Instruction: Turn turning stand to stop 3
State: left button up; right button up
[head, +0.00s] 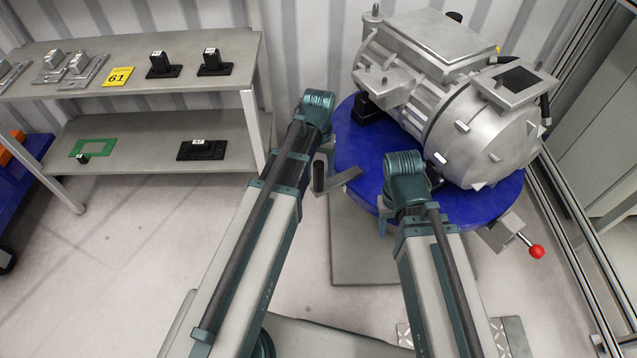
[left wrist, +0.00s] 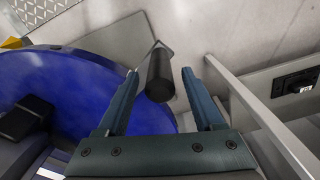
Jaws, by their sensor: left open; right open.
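The turning stand is a blue round plate (head: 352,150) carrying a large grey motor unit (head: 440,90). A crank handle with a dark cylindrical grip (head: 318,178) and grey arm (head: 345,180) sticks out at its left rim. My left gripper (head: 326,148) is close to that handle, mostly hidden by its wrist in the head view. In the left wrist view the open left gripper (left wrist: 161,74) has the black grip (left wrist: 160,85) between its fingertips, with gaps on both sides. My right gripper (head: 384,224) is open at the plate's front rim, largely hidden by its arm.
A red-knobbed lever (head: 537,251) juts from the stand's right front. A grey shelf (head: 215,95) with small parts and a yellow 61 card (head: 117,76) stands at left. A framed glass barrier (head: 575,200) is close on the right.

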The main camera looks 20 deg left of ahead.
aim_at(318, 176)
pick_arm(q)
jog(key=shift+f+b, duration=1.45)
jog(key=shift+f, duration=0.5)
grip_shut()
